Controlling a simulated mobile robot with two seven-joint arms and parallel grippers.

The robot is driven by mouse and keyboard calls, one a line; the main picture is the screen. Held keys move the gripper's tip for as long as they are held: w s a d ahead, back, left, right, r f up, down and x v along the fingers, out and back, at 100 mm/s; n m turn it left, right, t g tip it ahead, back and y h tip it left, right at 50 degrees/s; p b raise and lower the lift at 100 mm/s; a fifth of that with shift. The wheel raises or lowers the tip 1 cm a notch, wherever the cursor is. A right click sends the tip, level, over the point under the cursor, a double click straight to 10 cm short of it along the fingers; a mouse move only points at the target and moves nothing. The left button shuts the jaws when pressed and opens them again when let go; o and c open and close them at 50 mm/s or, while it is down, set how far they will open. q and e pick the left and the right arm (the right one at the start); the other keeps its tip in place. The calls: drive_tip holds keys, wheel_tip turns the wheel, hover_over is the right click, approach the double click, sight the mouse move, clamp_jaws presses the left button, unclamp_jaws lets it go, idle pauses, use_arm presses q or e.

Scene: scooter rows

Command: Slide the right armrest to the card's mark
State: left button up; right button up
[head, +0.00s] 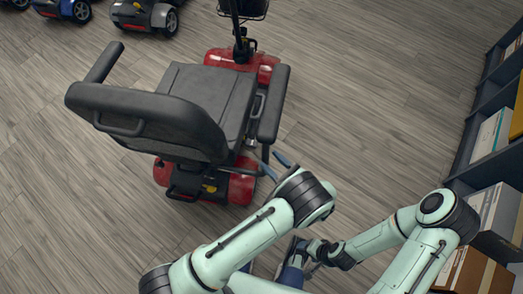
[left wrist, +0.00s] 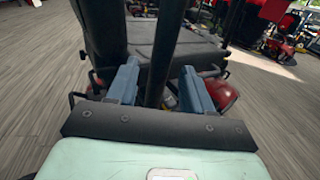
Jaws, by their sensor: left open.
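The right armrest (head: 273,103) is a black pad along the right side of the grey seat (head: 196,90) of a red scooter. My left gripper (head: 275,165) is open, with its blue fingers just below the near end of this armrest. In the left wrist view the two blue fingers (left wrist: 161,85) stand apart, and a dark upright bar (left wrist: 163,50) shows between them. I cannot tell whether the bar is the armrest or its post, or whether a finger touches it. My right gripper (head: 300,256) is low near the bottom edge, partly hidden. I make out no card or mark.
The backrest (head: 150,120) and left armrest (head: 103,62) are on the seat's left and near sides. Other scooters (head: 145,14) stand at the top left. A dark shelf (head: 470,135) with boxes lines the right. The floor between scooter and shelf is clear.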

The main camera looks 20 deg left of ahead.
use_arm(q)
drive_tip(key=shift+x, duration=2.75)
